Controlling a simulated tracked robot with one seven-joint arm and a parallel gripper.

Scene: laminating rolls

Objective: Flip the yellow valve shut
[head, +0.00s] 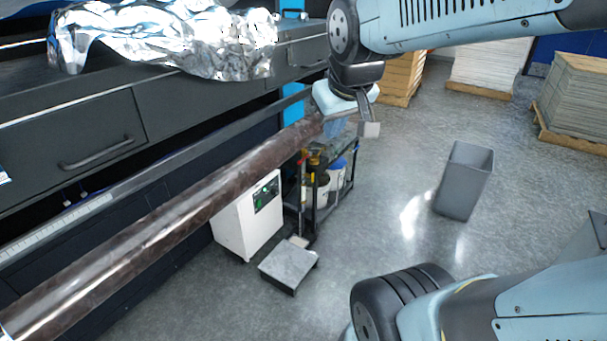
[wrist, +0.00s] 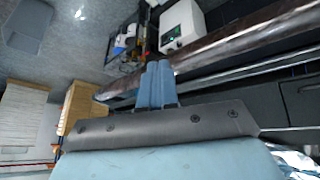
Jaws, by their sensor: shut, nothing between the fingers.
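I cannot make out a yellow valve for certain in either view. A small yellow patch shows near the top of the black cart in the head view, too small to identify. My gripper (head: 336,130) is at the far end of a long dark metallic roller (head: 175,210). In the wrist view my gripper (wrist: 158,66) has its two blue fingers pressed together with nothing between them. The roller (wrist: 225,42) passes close by the fingertips; I cannot tell if they touch.
A dark machine with a drawer (head: 90,150) and crumpled foil (head: 170,38) on top fills the left. A white box (head: 248,220) and a black cart (head: 318,205) with buckets stand below. A grey bin (head: 464,180) and stacked pallets (head: 575,95) stand right, with open floor between.

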